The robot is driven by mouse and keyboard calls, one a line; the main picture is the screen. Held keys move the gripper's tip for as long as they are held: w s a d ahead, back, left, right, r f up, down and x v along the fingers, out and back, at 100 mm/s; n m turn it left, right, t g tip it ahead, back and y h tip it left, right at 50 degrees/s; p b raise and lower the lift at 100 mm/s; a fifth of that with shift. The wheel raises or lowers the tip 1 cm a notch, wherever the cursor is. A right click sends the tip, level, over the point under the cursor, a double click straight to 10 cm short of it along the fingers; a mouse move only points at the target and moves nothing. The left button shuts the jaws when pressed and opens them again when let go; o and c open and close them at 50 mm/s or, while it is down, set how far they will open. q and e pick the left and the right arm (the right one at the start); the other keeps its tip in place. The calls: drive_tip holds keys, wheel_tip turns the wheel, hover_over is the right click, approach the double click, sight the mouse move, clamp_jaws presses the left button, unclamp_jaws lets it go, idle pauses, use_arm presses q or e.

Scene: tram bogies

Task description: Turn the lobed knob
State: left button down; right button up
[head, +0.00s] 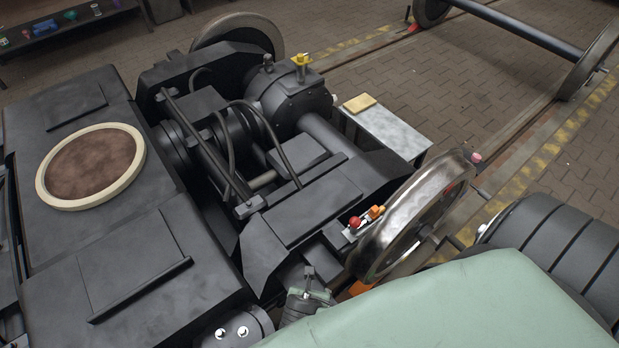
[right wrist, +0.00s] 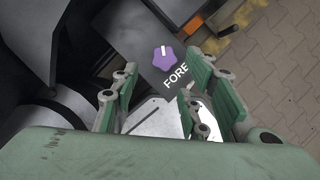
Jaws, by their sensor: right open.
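The lobed knob (right wrist: 166,58) is purple, star-shaped, with a pale mark on top. In the right wrist view it sits on a grey panel (right wrist: 140,52) beside the white word FORE. My right gripper (right wrist: 162,72) is open, with one green finger on each side of the view. The knob appears between and beyond the fingertips, and I see no contact. In the head view my right gripper (head: 308,287) shows at bottom centre, below the bogie frame, partly hidden by my green arm. The knob cannot be made out there. My left gripper is not in view.
The dark bogie (head: 310,205) fills the left and middle, with a steel wheel (head: 415,215) close to my right arm. Red and orange fittings (head: 366,216) sit beside the wheel. A grey table (head: 385,130) holds a yellowish block (head: 359,103).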

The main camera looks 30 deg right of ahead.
drive_tip(key=b+x, duration=0.1)
drive_tip(key=x, duration=0.6)
drive_tip(key=shift+s, duration=0.1)
drive_tip(key=shift+c, duration=0.2)
drive_tip(key=shift+a+r, duration=0.1)
drive_tip(key=c, duration=0.9)
